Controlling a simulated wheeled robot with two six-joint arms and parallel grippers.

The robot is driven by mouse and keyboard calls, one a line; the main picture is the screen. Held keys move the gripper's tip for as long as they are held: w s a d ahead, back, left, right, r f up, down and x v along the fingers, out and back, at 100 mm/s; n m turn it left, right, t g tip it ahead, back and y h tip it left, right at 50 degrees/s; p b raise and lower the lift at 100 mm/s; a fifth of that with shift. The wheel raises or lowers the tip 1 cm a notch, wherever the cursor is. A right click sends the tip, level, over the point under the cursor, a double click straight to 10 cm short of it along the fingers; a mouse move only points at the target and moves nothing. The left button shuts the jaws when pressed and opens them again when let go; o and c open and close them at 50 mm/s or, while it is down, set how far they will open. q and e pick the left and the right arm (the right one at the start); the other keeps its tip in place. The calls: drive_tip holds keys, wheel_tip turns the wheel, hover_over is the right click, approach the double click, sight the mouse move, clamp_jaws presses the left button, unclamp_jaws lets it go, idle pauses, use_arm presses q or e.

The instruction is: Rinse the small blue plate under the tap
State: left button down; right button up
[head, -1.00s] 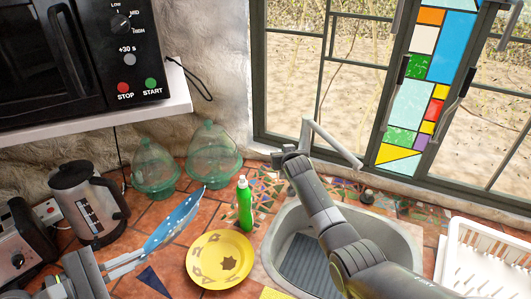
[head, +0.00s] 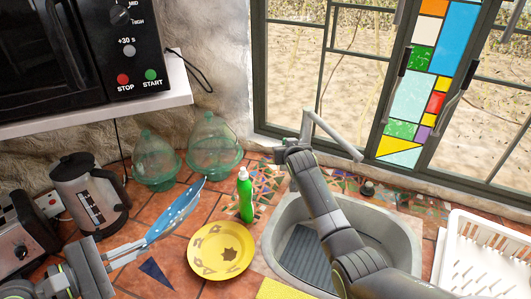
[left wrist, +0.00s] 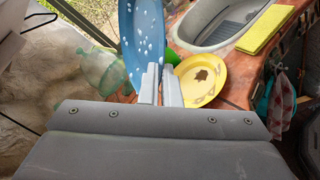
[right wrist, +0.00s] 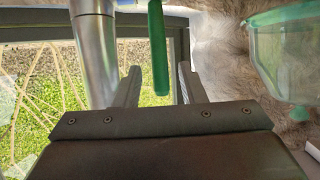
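The small blue plate (head: 174,214) with white spots is tilted up on edge above the left part of the counter. My left gripper (head: 142,245) is shut on its rim. The left wrist view shows the plate (left wrist: 146,38) beside the shut fingers (left wrist: 160,85). The grey tap (head: 330,135) stands behind the sink (head: 408,238), its spout angled over the basin. My right gripper (head: 284,152) is at the tap's base. In the right wrist view its fingers (right wrist: 157,78) are open, with a green rod-like thing between them and the metal tap column (right wrist: 96,55) beside them. No water is visible.
A yellow plate (head: 207,257) and a green bottle (head: 245,198) stand between the blue plate and the sink. Glass domes (head: 213,145), a kettle (head: 92,205) and a toaster (head: 15,230) are at the left. A white dish rack (head: 485,250) is right of the sink.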

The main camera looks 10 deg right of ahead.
drive_tip(key=b+v, duration=0.1)
drive_tip(key=v, duration=0.8)
drive_tip(key=shift+s, duration=0.15)
idle(0.4)
